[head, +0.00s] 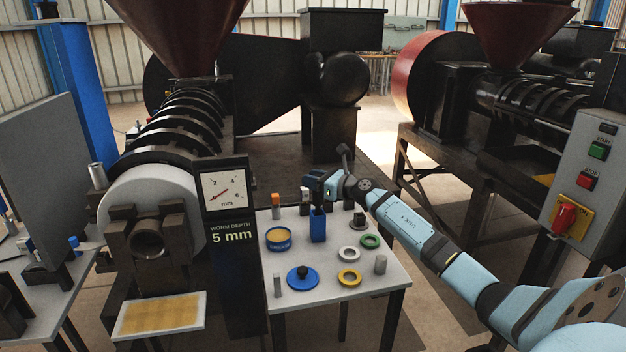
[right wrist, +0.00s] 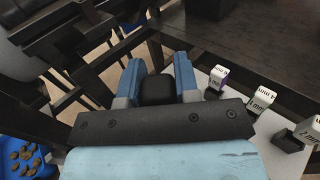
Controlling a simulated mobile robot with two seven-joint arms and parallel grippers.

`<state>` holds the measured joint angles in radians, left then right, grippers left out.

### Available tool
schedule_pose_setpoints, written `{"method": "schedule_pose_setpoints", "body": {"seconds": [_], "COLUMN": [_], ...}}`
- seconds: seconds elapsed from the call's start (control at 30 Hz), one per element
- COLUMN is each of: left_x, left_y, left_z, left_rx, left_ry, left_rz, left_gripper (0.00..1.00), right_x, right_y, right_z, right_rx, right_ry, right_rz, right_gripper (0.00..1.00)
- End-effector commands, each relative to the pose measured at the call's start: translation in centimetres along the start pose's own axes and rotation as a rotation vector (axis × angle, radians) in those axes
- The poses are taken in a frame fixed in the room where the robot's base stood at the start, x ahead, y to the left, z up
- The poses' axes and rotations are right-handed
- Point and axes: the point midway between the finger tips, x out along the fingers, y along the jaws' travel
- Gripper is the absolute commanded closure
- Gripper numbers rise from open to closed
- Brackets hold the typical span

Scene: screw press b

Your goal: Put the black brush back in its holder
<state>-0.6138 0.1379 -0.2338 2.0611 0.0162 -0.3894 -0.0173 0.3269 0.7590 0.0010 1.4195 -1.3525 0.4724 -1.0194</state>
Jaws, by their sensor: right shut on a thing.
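My right gripper (head: 317,190) is directly above a blue upright holder (head: 318,227) on the small white table. In the right wrist view its blue fingers (right wrist: 159,72) are shut on a black block-like thing, the black brush (right wrist: 157,91). The brush's lower part is hidden, so I cannot tell whether its end is inside the holder. My left gripper is not in view.
The white table (head: 330,281) also holds a blue-and-yellow tin (head: 278,239), a blue disc with a black knob (head: 303,279), a green ring (head: 370,242), a white ring (head: 348,253) and a yellow ring (head: 349,278). The screw press (head: 150,200) stands close on the left.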

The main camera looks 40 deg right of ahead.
Motion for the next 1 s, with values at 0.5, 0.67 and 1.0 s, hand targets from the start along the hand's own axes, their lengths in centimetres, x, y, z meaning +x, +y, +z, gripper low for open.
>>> {"method": "schedule_pose_setpoints", "body": {"seconds": [0.5,0.67,1.0], "left_x": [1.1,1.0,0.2], "left_y": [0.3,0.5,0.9], "left_z": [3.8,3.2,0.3], "left_rx": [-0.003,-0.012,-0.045], "left_ry": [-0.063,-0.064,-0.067], "left_rz": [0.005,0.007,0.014], "left_gripper": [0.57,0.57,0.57], "right_x": [0.0,0.0,-3.6], "right_y": [0.0,0.0,0.0], "right_z": [-0.5,-0.5,-0.5], "right_rx": [0.0,0.0,-0.002], "right_ry": [0.0,0.0,0.004], "right_rz": [0.0,0.0,0.0], "right_gripper": [0.41,0.41,0.41]}}
